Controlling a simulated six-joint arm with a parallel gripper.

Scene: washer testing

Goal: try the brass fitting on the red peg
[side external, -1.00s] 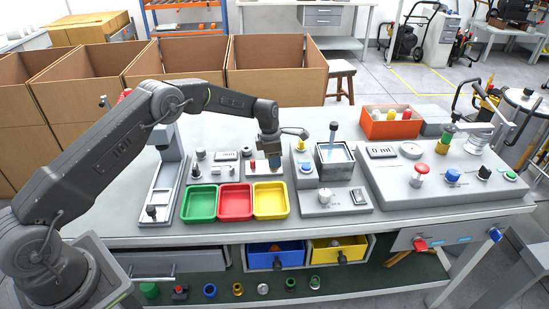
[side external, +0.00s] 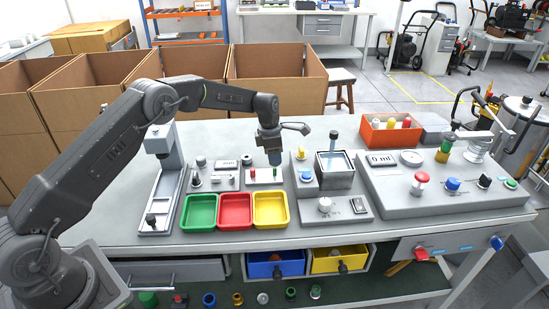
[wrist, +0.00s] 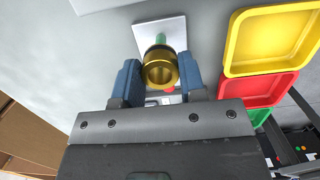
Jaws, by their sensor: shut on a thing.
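The brass fitting (wrist: 160,68) is a short gold ring with an open bore, held between the blue fingers of my gripper (wrist: 158,82) in the wrist view. In the side view my gripper (side external: 275,160) is just above a small pale plate (side external: 262,181), and the fitting cannot be made out there. The plate carries a red peg (side external: 251,173) on the left and a green peg (side external: 275,173) on the right, under my gripper. In the wrist view the green peg (wrist: 161,39) shows beyond the fitting. The red peg is mostly hidden there.
Green (side external: 199,212), red (side external: 235,211) and yellow (side external: 270,210) trays sit empty in front of the plate. A grey block with buttons (side external: 304,190) and a open square container (side external: 335,180) stand right. A stand (side external: 160,205) is on the left.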

